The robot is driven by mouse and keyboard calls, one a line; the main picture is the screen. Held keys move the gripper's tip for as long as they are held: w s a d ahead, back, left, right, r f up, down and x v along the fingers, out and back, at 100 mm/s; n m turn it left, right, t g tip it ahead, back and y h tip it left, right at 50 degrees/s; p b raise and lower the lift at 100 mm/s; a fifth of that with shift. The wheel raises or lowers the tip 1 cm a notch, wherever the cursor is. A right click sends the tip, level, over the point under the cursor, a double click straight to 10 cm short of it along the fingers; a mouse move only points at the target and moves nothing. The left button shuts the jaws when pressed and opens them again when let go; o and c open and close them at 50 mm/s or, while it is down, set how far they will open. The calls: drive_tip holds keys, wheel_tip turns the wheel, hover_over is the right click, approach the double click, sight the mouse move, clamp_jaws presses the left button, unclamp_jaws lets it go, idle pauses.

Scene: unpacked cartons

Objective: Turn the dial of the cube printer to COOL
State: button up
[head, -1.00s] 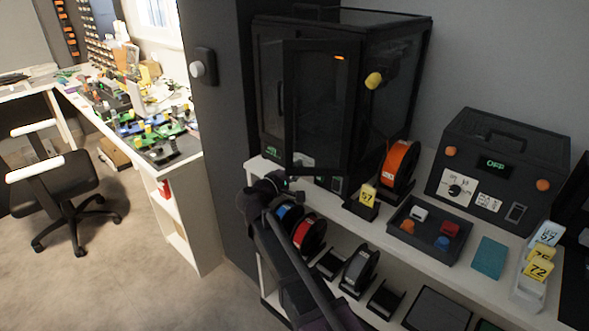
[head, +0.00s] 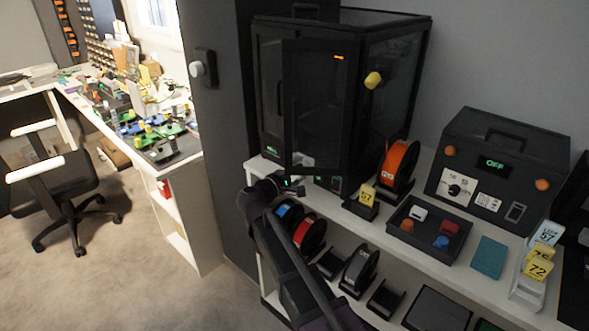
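The cube printer (head: 325,95) is a tall black enclosure with glass sides at the back of the white shelf unit. Its front door appears partly swung out, with a yellow knob (head: 373,80) near its right. A small green display glows low on its left front. A dial on it cannot be made out clearly; my arm hides part of the lower front. My gripper (head: 288,186) is at the end of my dark arm, in front of the printer's lower edge. Its fingers are too dark and small to read.
A black box (head: 500,170) with an OFF display and its own dial stands at the right.

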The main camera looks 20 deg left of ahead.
drive_tip(key=shift+s+a, duration=0.1)
drive_tip(key=shift+a, duration=0.1)
drive_tip(key=v, duration=1.2)
drive_tip(key=shift+d, duration=0.1)
idle(0.7)
